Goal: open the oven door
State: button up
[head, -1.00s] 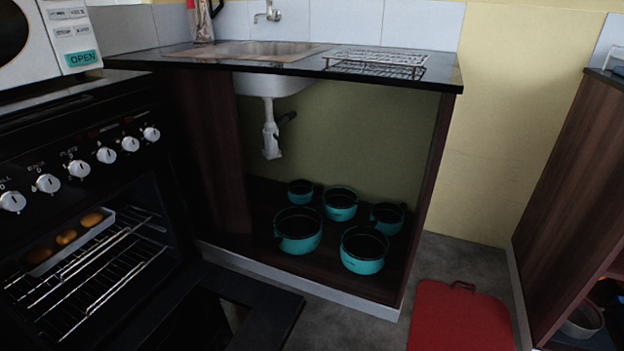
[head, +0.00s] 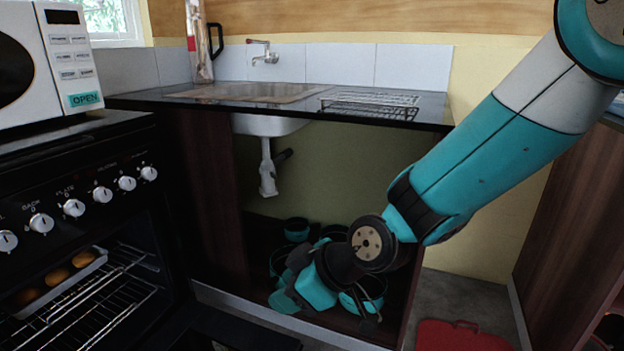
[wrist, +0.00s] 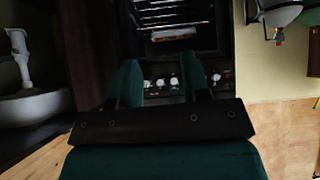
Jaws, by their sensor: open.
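The black oven (head: 95,215) stands at the left in the head view, with a row of white knobs (head: 73,207) above its cavity. Its door (head: 235,328) hangs down open, reaching out low in front of the lit-looking cavity with wire racks (head: 85,305). A tray of brown rolls (head: 50,285) sits inside. My gripper (head: 290,297) is low in front of the sink cabinet, right of the door and apart from it. In the wrist view my gripper (wrist: 160,75) shows two spread teal fingers with nothing between them, facing the upside-down knobs and racks.
Several teal pots (head: 296,230) stand in the open cabinet under the sink, partly hidden behind my arm. A red board (head: 460,336) lies on the floor at the lower right. A brown cabinet (head: 570,225) stands at the right. A microwave (head: 45,65) sits above the oven.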

jog(key=s+d+r+m+g+h, duration=0.1)
jog(key=s+d+r+m+h, duration=0.1)
jog(key=s+d+r+m, duration=0.45)
jog(key=s+d+r+m+g+h, duration=0.15)
jog(key=s+d+r, duration=0.25)
jog(key=s+d, duration=0.65)
notch_tip(320, 180, up, 28)
jog(key=d+p, duration=0.1)
jog(key=p, duration=2.7)
jog(key=shift+d+h, duration=0.15)
jog(key=shift+h, duration=0.3)
jog(key=shift+s+r+g, duration=0.1)
jog(key=shift+r+g, duration=0.05)
jog(key=shift+g, duration=0.1)
jog(key=shift+c, duration=1.3)
grip_shut()
jog(key=shift+n, duration=0.3)
